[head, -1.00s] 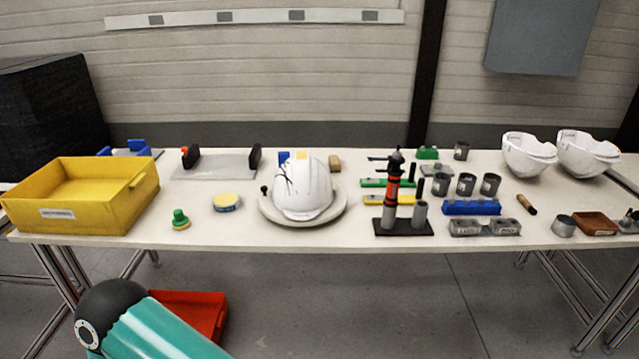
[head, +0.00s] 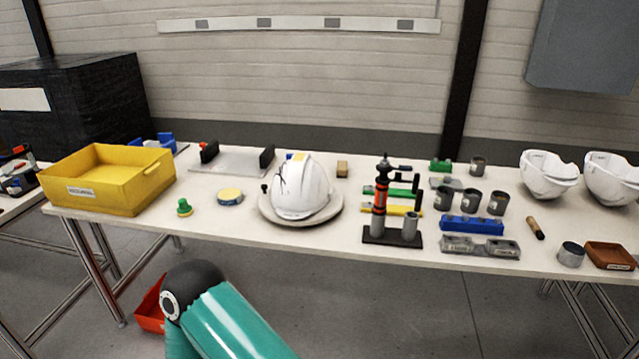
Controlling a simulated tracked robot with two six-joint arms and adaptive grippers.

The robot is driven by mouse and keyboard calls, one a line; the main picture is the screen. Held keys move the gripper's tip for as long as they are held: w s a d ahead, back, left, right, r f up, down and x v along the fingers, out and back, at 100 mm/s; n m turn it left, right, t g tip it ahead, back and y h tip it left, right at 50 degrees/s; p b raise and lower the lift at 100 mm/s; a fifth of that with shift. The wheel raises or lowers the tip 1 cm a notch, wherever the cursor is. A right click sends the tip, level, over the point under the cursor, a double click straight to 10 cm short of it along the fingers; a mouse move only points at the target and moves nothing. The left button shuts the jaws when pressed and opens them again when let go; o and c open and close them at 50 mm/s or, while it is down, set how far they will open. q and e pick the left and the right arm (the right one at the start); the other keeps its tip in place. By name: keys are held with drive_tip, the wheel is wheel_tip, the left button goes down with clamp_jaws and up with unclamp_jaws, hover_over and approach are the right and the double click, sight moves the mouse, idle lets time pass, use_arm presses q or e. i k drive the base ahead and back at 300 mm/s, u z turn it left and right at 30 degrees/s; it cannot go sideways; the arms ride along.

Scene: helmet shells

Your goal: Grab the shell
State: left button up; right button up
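A white helmet shell (head: 301,188) with dark crack-like lines and a yellow patch on top sits on a round pale stand (head: 268,210) near the middle of the table. Two more white shells rest open side up at the right, one at the back right (head: 547,176) and one at the right edge (head: 613,180). A teal and black arm link of mine shows at the bottom, below the table's front edge. Neither gripper is in the picture.
A yellow bin (head: 115,202) stands at the table's left. A black and red tool post (head: 381,205) stands right of the stand, with grey cups (head: 471,200) and a blue block (head: 471,225) beyond. A red bin (head: 151,305) lies on the floor.

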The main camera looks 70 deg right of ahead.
sight(300, 189)
drive_tip(key=u, duration=1.75)
drive_tip(key=i, duration=0.1)
drive_tip(key=z, duration=3.35)
drive_tip(key=i, duration=0.55)
drive_tip(key=z, duration=0.2)
drive_tip(key=i, duration=0.5)
drive_tip(key=u, duration=0.25)
drive_tip(key=k, duration=0.9)
drive_tip(key=z, duration=0.15)
drive_tip(key=i, duration=0.9)
drive_tip(key=u, duration=0.05)
